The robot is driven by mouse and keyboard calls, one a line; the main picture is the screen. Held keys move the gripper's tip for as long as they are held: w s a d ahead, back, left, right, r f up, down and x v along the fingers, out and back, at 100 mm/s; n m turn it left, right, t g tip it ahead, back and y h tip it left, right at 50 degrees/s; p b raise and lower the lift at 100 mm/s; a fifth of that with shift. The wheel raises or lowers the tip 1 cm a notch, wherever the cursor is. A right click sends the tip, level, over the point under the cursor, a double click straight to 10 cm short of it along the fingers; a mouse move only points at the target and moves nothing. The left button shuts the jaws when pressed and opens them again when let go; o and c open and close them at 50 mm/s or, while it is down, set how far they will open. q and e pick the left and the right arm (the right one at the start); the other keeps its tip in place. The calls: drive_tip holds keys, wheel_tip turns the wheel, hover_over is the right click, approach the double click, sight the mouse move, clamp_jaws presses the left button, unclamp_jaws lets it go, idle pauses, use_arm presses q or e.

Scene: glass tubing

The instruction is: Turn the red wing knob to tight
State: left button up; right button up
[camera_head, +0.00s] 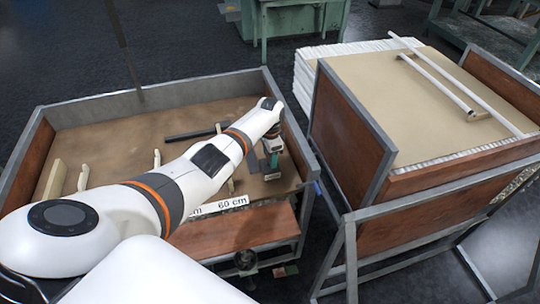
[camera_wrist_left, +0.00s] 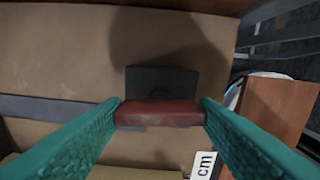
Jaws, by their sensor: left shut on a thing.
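The red wing knob (camera_wrist_left: 160,113) lies crosswise in the left wrist view, between the two teal fingers of my left gripper. A finger is at each end of it, and the gripper is shut on it. Behind the knob is a dark square plate (camera_wrist_left: 161,78) on the tan surface. In the head view my left gripper (camera_head: 271,160) points down at the right end of the tan-topped bench (camera_head: 110,124). The knob is too small and covered to make out there. No mark for tight is readable. My right gripper is not in view.
A dark bar (camera_head: 190,135) lies on the bench, with several pale upright pieces (camera_head: 157,158) to the left. A scale strip reading 60 cm (camera_head: 232,203) runs along the front. A raised frame edges the bench. A second stand (camera_head: 400,100) with white tubes is at right.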

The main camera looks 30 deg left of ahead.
use_arm(q)
drive_tip(key=shift+m, duration=0.7)
drive_tip(key=o, duration=1)
wheel_tip(320, 180, up, 12)
drive_tip(key=shift+f+p, duration=0.1)
drive_tip(key=shift+p, duration=0.35)
